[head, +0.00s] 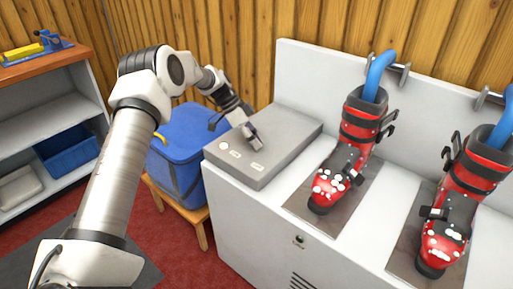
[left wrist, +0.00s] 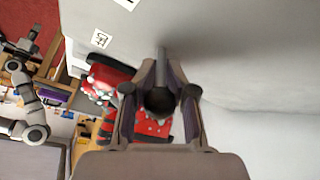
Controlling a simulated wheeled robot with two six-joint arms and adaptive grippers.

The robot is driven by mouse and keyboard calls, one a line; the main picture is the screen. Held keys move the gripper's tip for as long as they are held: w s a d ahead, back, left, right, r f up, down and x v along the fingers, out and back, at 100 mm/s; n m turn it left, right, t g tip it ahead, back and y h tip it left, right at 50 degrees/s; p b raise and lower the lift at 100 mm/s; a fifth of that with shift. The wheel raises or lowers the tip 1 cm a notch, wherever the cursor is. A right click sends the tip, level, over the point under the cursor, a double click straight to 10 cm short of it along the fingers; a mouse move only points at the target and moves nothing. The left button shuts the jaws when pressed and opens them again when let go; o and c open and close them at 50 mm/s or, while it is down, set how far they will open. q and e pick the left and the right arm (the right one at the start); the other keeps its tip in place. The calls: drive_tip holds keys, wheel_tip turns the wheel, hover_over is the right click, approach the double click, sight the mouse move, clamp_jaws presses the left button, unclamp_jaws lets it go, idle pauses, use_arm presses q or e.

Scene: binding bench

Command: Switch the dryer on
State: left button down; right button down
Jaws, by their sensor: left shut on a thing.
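The dryer (head: 241,213) is a large white cabinet with a grey control box (head: 285,128) on its left end. The box top has a round white disc (head: 223,146) and small white labels (head: 257,167). My left gripper (head: 254,142) reaches down to the box top. In the left wrist view, its fingers are shut on a grey rod-like lever (left wrist: 160,63) with a dark round end. In the head view the fingers hide this lever, so its position cannot be read there. My right arm shows small in the left wrist view; its gripper is too small to read.
Red ski boots (head: 340,172) (head: 450,215) stand on the dryer, with blue hoses (head: 379,73) in their tops. A blue cooler box (head: 173,165) sits on a wooden stool (head: 203,217) to the left. Shelves (head: 56,125) stand further left.

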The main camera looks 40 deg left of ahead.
use_arm(q)
drive_tip(key=shift+w+a+r, duration=0.1)
drive_tip(key=shift+w+r, duration=0.05)
drive_tip(key=c, duration=1.2)
unclamp_jaws()
drive_tip(key=shift+c, duration=0.2)
drive_tip(key=v, duration=1.2)
drive_tip(key=shift+a+f, duration=0.1)
drive_tip(key=shift+f, duration=0.1)
